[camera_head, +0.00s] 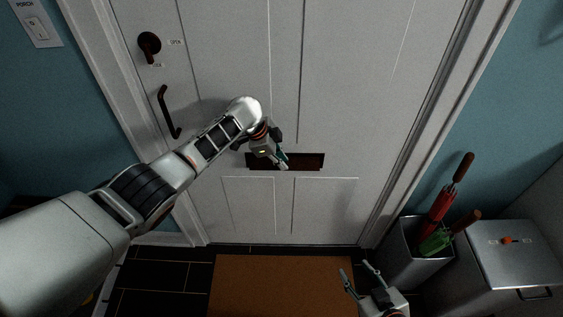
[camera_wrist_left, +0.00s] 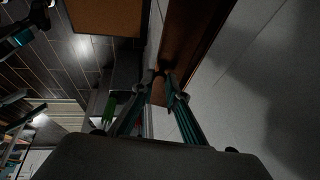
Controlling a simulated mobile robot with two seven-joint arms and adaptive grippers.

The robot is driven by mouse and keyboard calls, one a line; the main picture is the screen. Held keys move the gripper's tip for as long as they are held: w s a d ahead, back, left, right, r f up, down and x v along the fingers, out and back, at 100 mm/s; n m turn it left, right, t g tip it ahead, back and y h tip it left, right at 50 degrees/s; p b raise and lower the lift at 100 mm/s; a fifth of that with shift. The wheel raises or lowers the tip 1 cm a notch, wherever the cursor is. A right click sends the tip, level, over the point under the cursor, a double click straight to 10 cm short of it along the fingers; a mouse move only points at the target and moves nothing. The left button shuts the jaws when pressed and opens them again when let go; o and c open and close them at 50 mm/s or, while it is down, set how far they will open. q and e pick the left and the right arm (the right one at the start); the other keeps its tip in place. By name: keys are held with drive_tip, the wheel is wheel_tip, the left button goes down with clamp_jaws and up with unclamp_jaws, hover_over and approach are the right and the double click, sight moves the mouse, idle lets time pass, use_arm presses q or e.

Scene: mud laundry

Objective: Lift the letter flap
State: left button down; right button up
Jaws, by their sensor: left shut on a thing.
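The letter flap (camera_head: 308,161) is a dark brown, wide plate in the white door (camera_head: 330,100), near the middle of the head view. My left gripper (camera_head: 284,164) is at the flap and covers part of its left half. In the left wrist view the gripper (camera_wrist_left: 165,76) has its fingertips close together at the edge of the brown flap (camera_wrist_left: 190,35), shut on it. How far the flap is tilted is hard to tell. My right gripper (camera_head: 358,275) is open and empty, low in the head view, over the mat's right edge.
An orange-brown mat (camera_head: 270,285) lies before the door. A grey bin (camera_head: 408,250) with red and green umbrellas and a metal box (camera_head: 520,255) stand at right. A dark handle (camera_head: 168,112) and a knob (camera_head: 149,42) are on the door's left.

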use_arm(q)
drive_tip(key=shift+w+d+r, duration=0.1)
drive_tip(key=shift+w+r, duration=0.15)
drive_tip(key=shift+r, duration=0.1)
idle(1.2)
drive_tip(key=c, duration=2)
unclamp_jaws()
drive_tip(key=shift+f, duration=0.15)
drive_tip(key=shift+s, duration=0.1)
drive_tip(key=v, duration=1.2)
drive_tip(key=shift+w, duration=0.2)
